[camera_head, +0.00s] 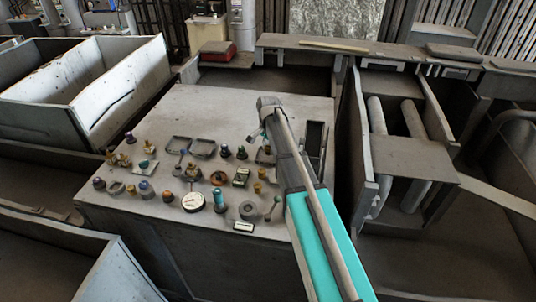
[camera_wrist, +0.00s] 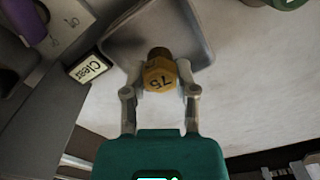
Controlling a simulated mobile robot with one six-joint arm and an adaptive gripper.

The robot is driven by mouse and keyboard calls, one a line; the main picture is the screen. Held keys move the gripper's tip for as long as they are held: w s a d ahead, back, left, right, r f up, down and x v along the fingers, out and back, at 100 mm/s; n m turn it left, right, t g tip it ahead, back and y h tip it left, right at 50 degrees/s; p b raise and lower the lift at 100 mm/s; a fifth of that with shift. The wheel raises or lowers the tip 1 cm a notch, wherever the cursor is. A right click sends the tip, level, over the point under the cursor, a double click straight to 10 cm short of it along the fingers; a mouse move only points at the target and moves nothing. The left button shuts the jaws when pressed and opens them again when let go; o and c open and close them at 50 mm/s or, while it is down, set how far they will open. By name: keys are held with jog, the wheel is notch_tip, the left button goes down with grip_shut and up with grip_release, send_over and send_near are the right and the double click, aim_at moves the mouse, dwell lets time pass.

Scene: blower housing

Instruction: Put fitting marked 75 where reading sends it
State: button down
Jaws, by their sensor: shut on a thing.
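The brass hex fitting marked 75 (camera_wrist: 158,80) is between the fingers of my gripper (camera_wrist: 160,91) in the wrist view. My gripper is shut on it. Behind the fitting is a grey shallow tray (camera_wrist: 120,44), with a label reading "Clear" (camera_wrist: 88,68) beside it. I cannot tell whether the fitting touches the tray. In the head view my gripper (camera_head: 258,136) is over the far right part of the bench, and the held fitting cannot be made out. A round white dial gauge (camera_head: 194,202) is near the bench's front; its reading is too small to tell.
The grey bench (camera_head: 225,105) carries several loose fittings on its left and middle. Two small trays (camera_head: 178,144) (camera_head: 204,148) are at the middle. A teal cylinder (camera_head: 219,197) stands near the gauge. A dark slotted holder (camera_head: 315,138) is at the right. The bench's back is clear.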

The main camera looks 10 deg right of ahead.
aim_at(268, 147)
jog(key=shift+f+b, duration=0.55)
jog(key=shift+f, duration=0.35)
jog(key=shift+f, duration=0.15)
jog(key=shift+c, duration=2)
grip_release()
jog(key=shift+r, duration=0.25)
notch_tip(268, 147, up, 12)
jog(key=p, duration=1.2)
jog(key=shift+s, duration=0.1)
